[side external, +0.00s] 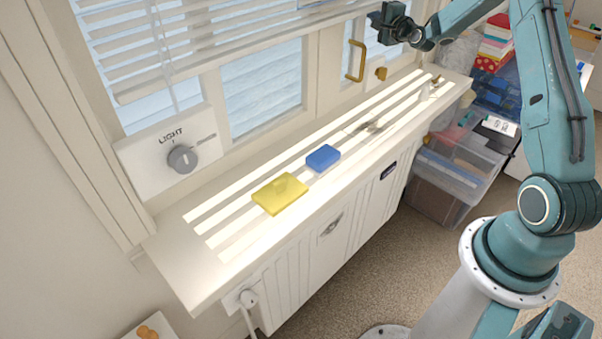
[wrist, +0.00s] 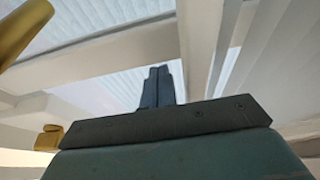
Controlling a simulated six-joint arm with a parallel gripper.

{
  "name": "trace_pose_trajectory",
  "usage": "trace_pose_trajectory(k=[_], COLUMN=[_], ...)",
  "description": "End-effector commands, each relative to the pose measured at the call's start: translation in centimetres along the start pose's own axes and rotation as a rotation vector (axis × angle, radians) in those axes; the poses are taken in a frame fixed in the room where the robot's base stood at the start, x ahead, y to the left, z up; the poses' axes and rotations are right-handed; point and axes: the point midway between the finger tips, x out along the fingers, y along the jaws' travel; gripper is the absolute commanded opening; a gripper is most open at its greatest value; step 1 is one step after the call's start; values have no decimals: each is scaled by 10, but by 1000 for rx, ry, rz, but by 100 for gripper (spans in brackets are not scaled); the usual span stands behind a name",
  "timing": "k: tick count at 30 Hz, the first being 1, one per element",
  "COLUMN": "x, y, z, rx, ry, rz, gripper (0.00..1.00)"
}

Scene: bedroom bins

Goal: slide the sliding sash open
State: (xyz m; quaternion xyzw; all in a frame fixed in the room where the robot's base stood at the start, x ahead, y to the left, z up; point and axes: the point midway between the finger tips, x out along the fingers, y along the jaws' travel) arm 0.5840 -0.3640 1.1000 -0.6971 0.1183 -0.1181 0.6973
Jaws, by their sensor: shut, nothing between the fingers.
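The window with the sliding sash (side external: 310,66) stands behind the sill, with white frames and blue-grey panes. A brass bar handle (side external: 356,61) is upright on the sash frame, and a small brass knob or catch (side external: 381,73) sits low to its right. In the wrist view the brass handle (wrist: 22,30) is at the upper left and the small brass piece (wrist: 49,138) at the lower left. My gripper (side external: 376,22) is shut and empty, up at the window to the right of the handle and apart from it. Its closed fingers (wrist: 158,86) point toward the frame in the wrist view.
A yellow sponge or cloth (side external: 280,194) and a blue block (side external: 323,158) lie on the sill (side external: 215,285). A light dial (side external: 182,159) is at the left. Blinds (side external: 190,40) hang over the window. Clear plastic bins (side external: 455,170) stand on the floor beyond the sill's right end.

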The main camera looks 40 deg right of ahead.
Motion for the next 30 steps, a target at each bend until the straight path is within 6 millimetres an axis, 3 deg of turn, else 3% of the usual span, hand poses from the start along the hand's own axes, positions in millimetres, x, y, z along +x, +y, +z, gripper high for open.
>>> trace_pose_trajectory(k=[18, 23, 30], x=[-4, -10, -25], y=[0, 0, 0], z=[11, 31, 76], rx=[0, 2, 2], ry=[0, -4, -7], rz=[0, 1, 3], gripper=[0, 0, 0])
